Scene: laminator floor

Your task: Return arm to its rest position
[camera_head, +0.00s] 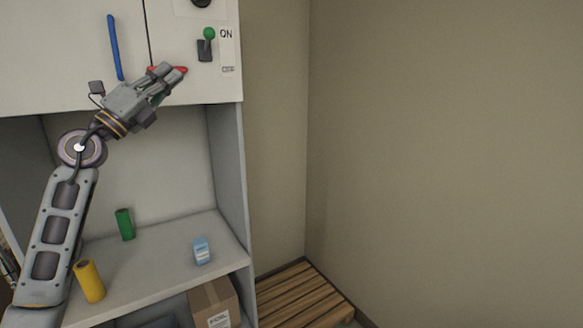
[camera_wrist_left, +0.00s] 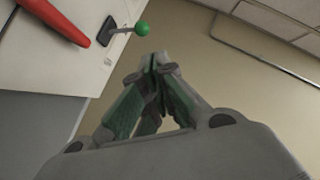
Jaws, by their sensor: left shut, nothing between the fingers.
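My left gripper (camera_head: 172,74) is raised in front of the white cabinet's upper panel, its fingers pointing up and to the right. In the left wrist view its fingertips (camera_wrist_left: 157,62) meet and hold nothing. A switch with a green ball-tipped lever (camera_head: 208,34) is up and right of the fingers, by the ON label. It also shows in the left wrist view (camera_wrist_left: 142,28), apart from the fingers. A red handle (camera_head: 181,69) is partly hidden behind the gripper in the head view. My right gripper is not in view.
The white cabinet (camera_head: 60,60) has a blue handle (camera_head: 114,48) on its door. On the shelf (camera_head: 160,262) below stand a green cylinder (camera_head: 125,224), a yellow cylinder (camera_head: 89,281) and a small blue item (camera_head: 201,250). A cardboard box (camera_head: 214,301) sits lower. A wooden pallet (camera_head: 298,296) lies right.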

